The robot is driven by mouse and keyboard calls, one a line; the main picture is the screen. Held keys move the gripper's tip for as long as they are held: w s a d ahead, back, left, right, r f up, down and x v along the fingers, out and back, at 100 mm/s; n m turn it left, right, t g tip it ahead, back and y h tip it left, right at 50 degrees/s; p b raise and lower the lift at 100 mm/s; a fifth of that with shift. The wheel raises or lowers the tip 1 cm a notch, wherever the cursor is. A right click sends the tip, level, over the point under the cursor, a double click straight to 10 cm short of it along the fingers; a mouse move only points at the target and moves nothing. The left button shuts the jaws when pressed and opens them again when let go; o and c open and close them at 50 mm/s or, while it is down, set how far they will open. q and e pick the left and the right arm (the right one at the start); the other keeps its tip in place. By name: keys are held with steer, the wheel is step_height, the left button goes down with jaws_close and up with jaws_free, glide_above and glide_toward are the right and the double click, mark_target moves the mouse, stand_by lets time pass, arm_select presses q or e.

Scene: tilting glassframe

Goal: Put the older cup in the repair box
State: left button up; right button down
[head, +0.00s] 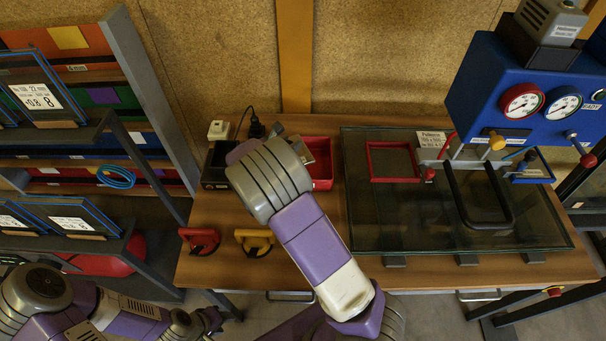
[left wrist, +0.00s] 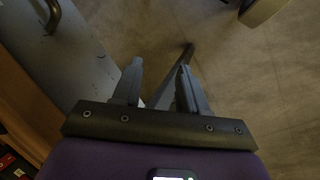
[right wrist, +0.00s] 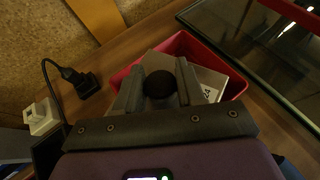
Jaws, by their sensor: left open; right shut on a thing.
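My right gripper (right wrist: 159,84) is shut on a dark round thing (right wrist: 160,86), held over the red box (right wrist: 236,88). Whether it touches the box's contents I cannot tell. The red box also shows in the head view (head: 324,183), partly hidden by my right arm. My left gripper (left wrist: 160,70) is open and empty above the floor. No label naming the repair box is readable.
A black box (head: 212,178) stands left of the red box. A grey carton with a label (right wrist: 208,82) lies in the red box. A glass pane (head: 400,235) with a red frame (head: 372,178) covers the right table, below a blue gauge panel (head: 480,90). A rack of panes (head: 130,100) stands left.

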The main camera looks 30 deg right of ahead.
mark_target(301, 153)
steer(key=shift+m+g, duration=0.3)
steer(key=d, duration=0.1)
steer(key=w+d+b, duration=0.1)
steer(key=d, duration=0.3)
steer(key=shift+w+d, duration=0.2)
steer(key=shift+w, duration=0.15)
step_height(301, 153, down, 4)
steer(key=shift+f+b, duration=0.15)
steer(key=shift+b, duration=0.65)
steer(key=shift+f+b, duration=0.65)
steer(key=shift+f, duration=1.65)
steer(key=shift+f, duration=0.2)
steer(key=c, duration=0.7)
jaws_free()
